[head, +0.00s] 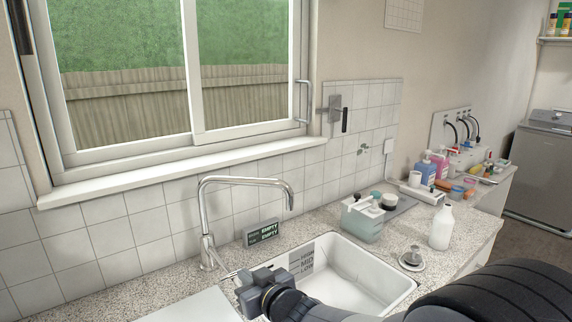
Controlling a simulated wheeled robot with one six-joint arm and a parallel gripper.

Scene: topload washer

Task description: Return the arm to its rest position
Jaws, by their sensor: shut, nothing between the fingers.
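My arm reaches in from the lower right of the head view. My gripper (236,275) is at its end, over the left edge of the sink near the base of the tap, pointing left. It is shut and empty, and its fingers look small and are partly hidden by the wrist. I cannot tell how high it is above the counter.
A white sink (375,272) is set in a speckled counter. A tall chrome tap (204,225) stands close to my gripper. A small dark sign (262,233), a caddy (362,220) and a white bottle (442,228) stand around the sink. A grey washer (540,170) is far right.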

